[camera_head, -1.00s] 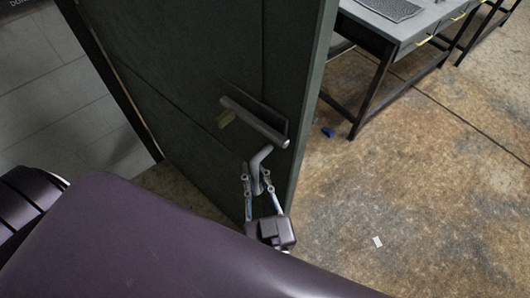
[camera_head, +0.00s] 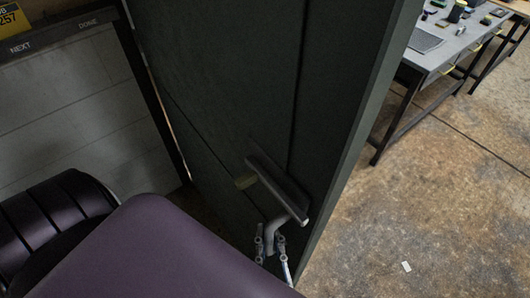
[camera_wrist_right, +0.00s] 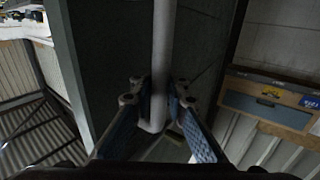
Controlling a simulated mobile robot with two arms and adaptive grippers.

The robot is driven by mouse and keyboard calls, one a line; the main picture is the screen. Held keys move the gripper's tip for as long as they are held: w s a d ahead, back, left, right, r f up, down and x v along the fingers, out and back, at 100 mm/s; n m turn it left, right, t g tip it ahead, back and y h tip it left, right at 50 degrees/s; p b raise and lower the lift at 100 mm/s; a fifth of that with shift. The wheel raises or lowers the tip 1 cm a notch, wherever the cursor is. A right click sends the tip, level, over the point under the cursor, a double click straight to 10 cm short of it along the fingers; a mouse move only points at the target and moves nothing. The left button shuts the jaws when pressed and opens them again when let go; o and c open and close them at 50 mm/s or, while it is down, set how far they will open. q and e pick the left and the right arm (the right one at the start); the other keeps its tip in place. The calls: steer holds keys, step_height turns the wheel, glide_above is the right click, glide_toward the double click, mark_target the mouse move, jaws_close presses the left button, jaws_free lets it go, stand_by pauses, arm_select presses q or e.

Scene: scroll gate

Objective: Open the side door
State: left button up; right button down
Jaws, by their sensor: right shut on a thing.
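The side door (camera_head: 225,85) is a dark green panel standing ajar, with a gap to the floor area at its right edge. Its grey handle (camera_head: 279,188) has a bar with a bent end pointing down. My right gripper (camera_head: 271,244) is at the bent end, partly hidden by my arm. In the right wrist view, my right gripper (camera_wrist_right: 158,98) has its two blue-padded fingers closed around the grey handle bar (camera_wrist_right: 164,50). My left gripper is not in view.
A grey workbench (camera_head: 440,50) with small items stands at the upper right. Open concrete floor (camera_head: 440,190) lies right of the door. A small pale scrap (camera_head: 406,266) lies on it. A pale panelled wall (camera_head: 70,110) is at left.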

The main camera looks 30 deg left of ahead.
steer(key=shift+s+d+f, duration=0.1)
steer(key=shift+f, duration=0.2)
steer(key=c, duration=2.2)
jaws_free()
steer(key=o, duration=0.3)
steer(key=shift+d+r, duration=0.15)
steer(key=shift+r, duration=0.1)
steer(key=shift+s, duration=0.15)
steer(key=shift+s+d, duration=0.2)
steer(key=shift+s, duration=0.1)
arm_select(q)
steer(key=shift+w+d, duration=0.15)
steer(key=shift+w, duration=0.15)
arm_select(e)
steer(key=v, duration=1.1)
steer(key=shift+d, duration=0.2)
